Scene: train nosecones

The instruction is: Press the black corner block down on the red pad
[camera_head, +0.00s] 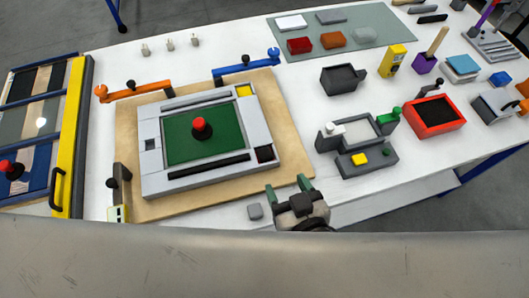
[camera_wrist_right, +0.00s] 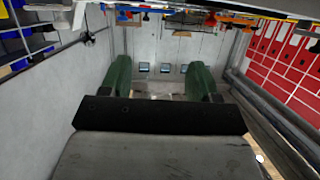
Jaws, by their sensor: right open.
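A pale grey frame (camera_head: 160,185) with a green panel lies on a wooden board. At its near right corner sits a small black block (camera_head: 264,154) with a dark reddish tint at its edge. The red pad cannot be made out apart from it, and I cannot tell whether the block is fully seated. My right gripper (camera_head: 288,188) has green fingers, spread apart and empty, at the board's near edge, short of that corner and apart from the block. Its fingers (camera_wrist_right: 160,80) also show open in the right wrist view, where the block is not visible. My left gripper is not in view.
A red-topped black knob (camera_head: 201,128) stands on the green panel. A yellow piece (camera_head: 243,90) fills the frame's far right corner. Orange (camera_head: 130,92) and blue (camera_head: 245,68) clamps edge the board.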

